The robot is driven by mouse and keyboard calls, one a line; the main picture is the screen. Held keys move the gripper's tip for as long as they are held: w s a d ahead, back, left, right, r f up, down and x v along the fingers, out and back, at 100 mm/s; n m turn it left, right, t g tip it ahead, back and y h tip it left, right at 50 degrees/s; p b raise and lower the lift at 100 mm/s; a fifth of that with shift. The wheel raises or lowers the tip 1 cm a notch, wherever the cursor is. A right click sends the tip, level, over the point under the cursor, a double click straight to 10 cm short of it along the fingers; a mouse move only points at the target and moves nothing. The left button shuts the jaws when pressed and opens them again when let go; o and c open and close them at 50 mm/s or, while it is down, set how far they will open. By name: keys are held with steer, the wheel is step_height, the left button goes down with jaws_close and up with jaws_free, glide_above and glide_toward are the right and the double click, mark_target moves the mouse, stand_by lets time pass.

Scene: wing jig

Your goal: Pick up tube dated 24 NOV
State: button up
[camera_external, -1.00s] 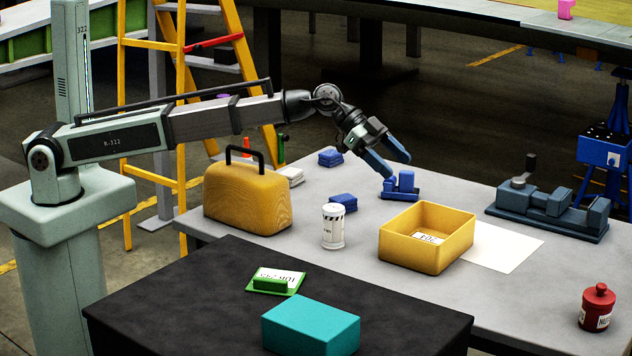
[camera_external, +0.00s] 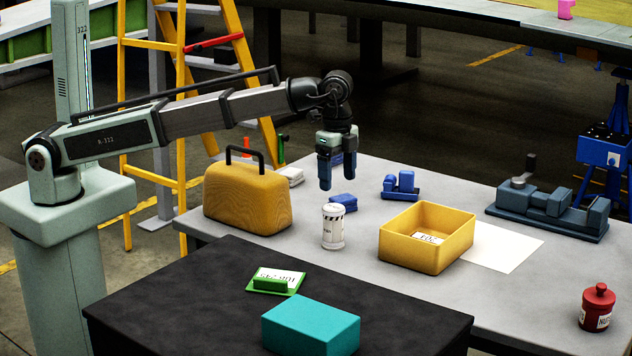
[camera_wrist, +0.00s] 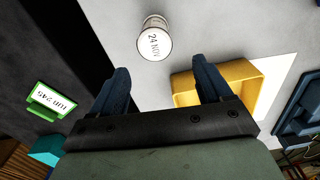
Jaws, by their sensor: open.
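A yellow open bin (camera_external: 398,252) stands right of the tube, and a yellow case (camera_external: 240,200) stands left. Blue blocks (camera_external: 343,202) lie behind. A black table (camera_external: 200,290) in front holds a green label stand (camera_external: 270,284) and a teal box (camera_external: 312,325).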

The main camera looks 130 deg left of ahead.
mark_target(335, 207)
steer(key=shift+s+d+f, duration=0.15)
steer(key=shift+s+f, duration=0.05)
step_height(335, 207, down, 8)
steer(key=shift+f, duration=0.15)
steer(key=shift+s+d+f, duration=0.1)
steer(key=shift+d+f, duration=0.05)
steer(key=shift+f, duration=2.4)
steer(key=shift+c, duration=0.3)
steer(key=c, duration=1.1)
steer(key=shift+c, duration=0.2)
